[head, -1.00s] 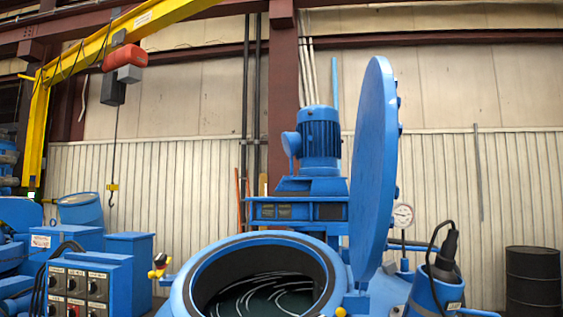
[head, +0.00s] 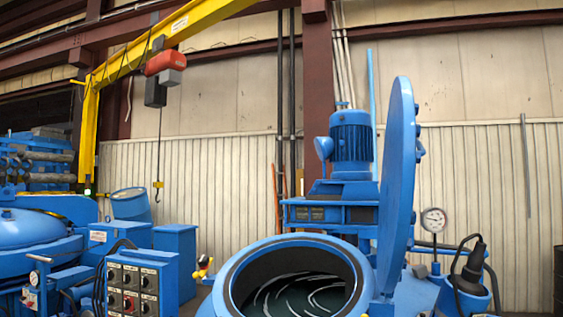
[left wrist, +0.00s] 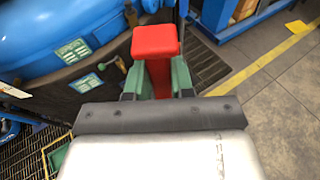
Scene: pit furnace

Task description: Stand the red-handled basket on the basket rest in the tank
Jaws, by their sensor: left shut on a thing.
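In the left wrist view my left gripper (left wrist: 158,84) is shut on a red handle (left wrist: 155,40). The basket below the handle is hidden from this camera by the gripper. In the head view the round blue tank (head: 352,262) stands open at the bottom centre, with a dark inside and pale curved streaks in it. No basket rest can be made out inside it. Neither gripper shows in the head view.
The tank's blue lid (head: 400,170) stands upright at the right of the opening. A control box (head: 133,290) with knobs stands at left. A yellow crane (head: 150,45) with a hanging hook (head: 157,188) is behind. A gauge (head: 433,220) and a blue holder (head: 465,293) are at right.

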